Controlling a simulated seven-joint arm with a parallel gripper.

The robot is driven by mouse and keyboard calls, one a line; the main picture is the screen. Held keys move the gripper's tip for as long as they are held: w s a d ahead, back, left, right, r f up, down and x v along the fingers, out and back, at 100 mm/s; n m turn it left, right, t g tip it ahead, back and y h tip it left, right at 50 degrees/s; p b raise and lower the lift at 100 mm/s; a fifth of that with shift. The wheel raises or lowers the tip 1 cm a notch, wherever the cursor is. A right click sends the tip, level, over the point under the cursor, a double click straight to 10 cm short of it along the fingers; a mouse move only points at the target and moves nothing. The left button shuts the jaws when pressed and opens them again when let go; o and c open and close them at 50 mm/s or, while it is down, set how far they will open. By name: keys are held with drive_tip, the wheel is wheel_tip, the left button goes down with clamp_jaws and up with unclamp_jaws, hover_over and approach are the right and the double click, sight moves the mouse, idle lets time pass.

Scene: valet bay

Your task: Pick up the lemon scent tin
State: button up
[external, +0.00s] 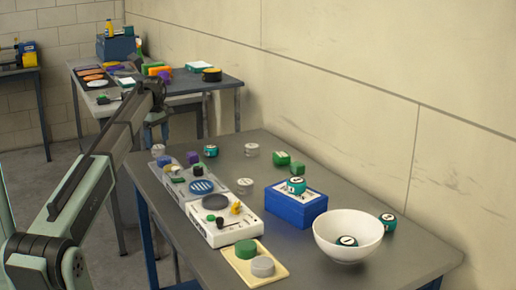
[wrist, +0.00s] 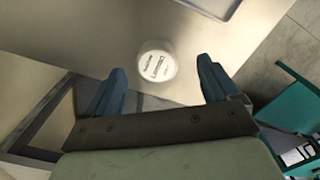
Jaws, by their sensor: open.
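A round tin with a white lid (wrist: 157,65) and dark print that seems to read lemon stands on a smooth grey surface in the wrist view. It appears between and beyond the fingertips of my gripper (wrist: 162,75), which is open and empty. I see no contact. In the external view my gripper (external: 157,112) is raised near the far left end of the front table. White-lidded tins there include one at the far left corner (external: 158,151), one farther right (external: 252,149) and one mid-table (external: 245,186). Their labels are too small to read, so I cannot tell which is the lemon one.
The front table (external: 370,270) also holds teal tins (external: 211,151), a blue box (external: 296,210) with a teal tin on it, a white bowl (external: 348,228) with a tin inside, grey-white trays (external: 222,232) and a cream tray (external: 270,280). A cluttered table (external: 222,88) stands behind.

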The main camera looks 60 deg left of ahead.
sight(158, 147)
drive_tip(key=shift+w+a+f, duration=0.1)
drive_tip(key=shift+a+f, duration=0.1)
drive_tip(key=shift+f, duration=0.95)
drive_tip(key=shift+a+f, duration=0.15)
drive_tip(key=shift+f, duration=0.95)
drive_tip(key=c, duration=1.1)
drive_tip(key=shift+c, duration=0.2)
drive_tip(key=shift+r, duration=0.15)
